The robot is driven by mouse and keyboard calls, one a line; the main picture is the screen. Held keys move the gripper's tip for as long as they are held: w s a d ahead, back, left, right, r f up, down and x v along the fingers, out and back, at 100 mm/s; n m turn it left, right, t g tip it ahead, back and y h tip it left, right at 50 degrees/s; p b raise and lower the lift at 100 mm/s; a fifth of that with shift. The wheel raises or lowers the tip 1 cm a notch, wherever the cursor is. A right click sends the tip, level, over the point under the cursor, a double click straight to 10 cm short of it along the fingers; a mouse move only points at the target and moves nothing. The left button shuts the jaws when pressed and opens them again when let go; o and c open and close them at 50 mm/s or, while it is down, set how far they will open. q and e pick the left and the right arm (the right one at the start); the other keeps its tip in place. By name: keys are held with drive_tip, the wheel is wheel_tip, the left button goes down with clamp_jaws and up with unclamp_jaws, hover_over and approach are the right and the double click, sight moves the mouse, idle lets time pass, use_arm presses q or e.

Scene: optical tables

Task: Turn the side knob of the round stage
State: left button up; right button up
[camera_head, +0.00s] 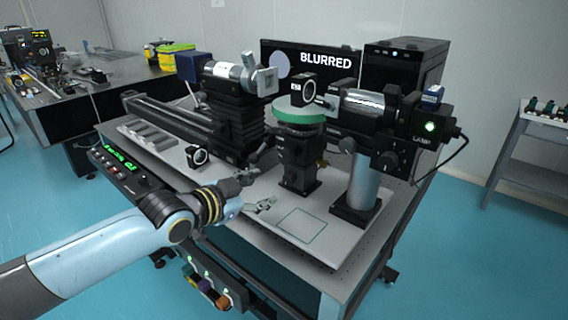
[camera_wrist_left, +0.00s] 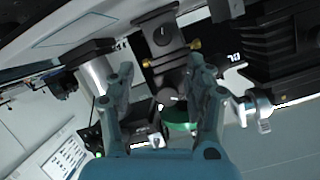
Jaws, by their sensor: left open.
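The round stage (camera_head: 300,109) has a green-rimmed disc on top of a black stacked post near the middle of the optical table. A small brass knob (camera_head: 323,163) shows at the post's right side in the head view. My left gripper (camera_head: 258,190) is open and empty, in front and to the left of the post, apart from it. In the left wrist view the picture is turned over: the stage's green disc (camera_wrist_left: 181,127) and its dark post (camera_wrist_left: 160,38) show beyond the open fingers, with brass knobs (camera_wrist_left: 195,45) on the post. My right gripper is not seen.
A black motor stage (camera_head: 236,118) stands left of the post, and a lamp unit on a silver pillar (camera_head: 363,184) stands right. A black round mount (camera_head: 196,156) lies left of my gripper. A marked square (camera_head: 303,225) on the front breadboard is clear.

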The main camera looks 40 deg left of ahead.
sight(287, 180)
use_arm(q)
drive_tip(key=w+f+n, duration=0.1)
drive_tip(key=w, duration=0.2)
drive_tip(key=w+f+n+b, duration=0.1)
drive_tip(key=w, duration=0.2)
drive_tip(key=w+f+n, duration=0.1)
drive_tip(key=w, duration=0.3)
drive_tip(key=shift+w+f+g+b, duration=0.1)
drive_tip(key=shift+f+g+b, duration=0.2)
drive_tip(key=shift+b, duration=0.05)
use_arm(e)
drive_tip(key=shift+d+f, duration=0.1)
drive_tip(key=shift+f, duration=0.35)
use_arm(q)
clamp_jaws()
drive_tip(key=shift+a+f+n+b, duration=0.1)
drive_tip(key=shift+n+b, duration=0.2)
drive_tip(key=shift+b, duration=0.45)
unclamp_jaws()
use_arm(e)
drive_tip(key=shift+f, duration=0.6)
